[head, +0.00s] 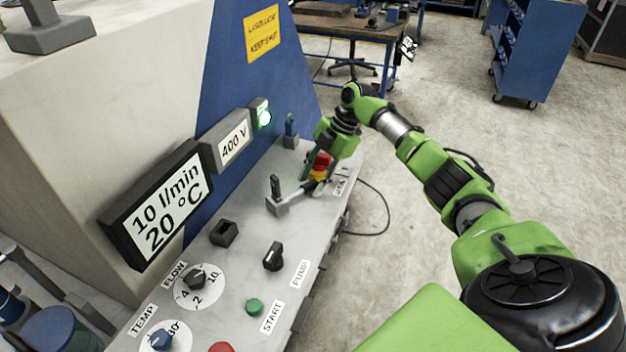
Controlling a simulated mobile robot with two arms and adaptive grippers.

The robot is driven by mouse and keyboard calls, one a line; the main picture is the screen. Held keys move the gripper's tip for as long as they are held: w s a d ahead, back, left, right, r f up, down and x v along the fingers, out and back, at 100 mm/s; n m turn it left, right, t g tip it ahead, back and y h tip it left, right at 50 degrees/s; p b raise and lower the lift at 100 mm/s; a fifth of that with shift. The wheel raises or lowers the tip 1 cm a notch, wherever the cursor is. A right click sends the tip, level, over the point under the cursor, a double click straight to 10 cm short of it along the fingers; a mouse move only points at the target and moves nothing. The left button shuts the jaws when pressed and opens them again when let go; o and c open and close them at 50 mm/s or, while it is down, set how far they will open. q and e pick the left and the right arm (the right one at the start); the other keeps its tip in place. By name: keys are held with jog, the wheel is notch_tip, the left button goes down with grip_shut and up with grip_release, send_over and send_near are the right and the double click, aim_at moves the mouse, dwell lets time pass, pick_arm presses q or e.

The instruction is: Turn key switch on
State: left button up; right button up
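A dark upright key-like handle (275,186) stands on a small grey block on the control panel (240,260). A similar dark upright handle (290,125) stands on another grey block farther back. I cannot tell for sure which is the key switch, as no label for either is readable. My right gripper (302,184) reaches down over the panel, just right of the nearer handle and beside a red and yellow button (320,165). Its fingers are small and partly merge with the things behind, so their opening is unclear. My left gripper is out of view.
A pump knob (273,257), a flow dial (195,279), a blue temp knob (160,341) and a green start button (254,307) sit nearer on the panel. Displays (157,205) rise along its left side. Open floor lies right.

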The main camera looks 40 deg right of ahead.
jog(key=v, duration=1.2)
dwell(0.4)
